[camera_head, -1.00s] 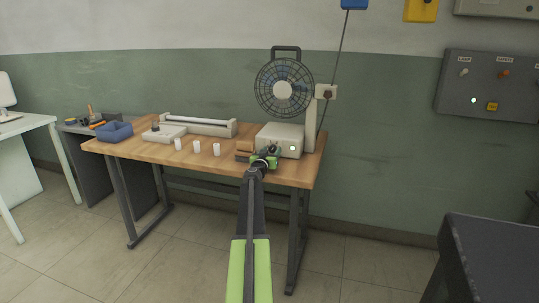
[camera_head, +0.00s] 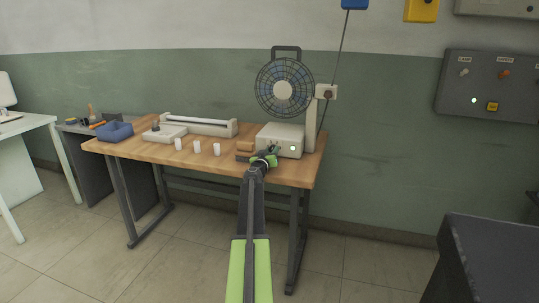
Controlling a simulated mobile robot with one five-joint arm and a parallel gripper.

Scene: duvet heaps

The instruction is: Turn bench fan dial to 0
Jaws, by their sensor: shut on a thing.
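The bench fan stands at the right end of the wooden bench. Its round caged head (camera_head: 284,89) is above a cream control box (camera_head: 280,134). A small light glows on the box's front. My gripper (camera_head: 274,149) is at the front of the box, left of the light, shut on the fan dial. The jaws cover the dial, so its pointer and numbers cannot be read.
The wooden bench (camera_head: 123,148) also holds white cups (camera_head: 197,147), a blue tray (camera_head: 115,131), a grey-white device (camera_head: 165,134) and brown blocks (camera_head: 245,147) close beside my gripper. A dark table (camera_head: 490,240) stands at the lower right.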

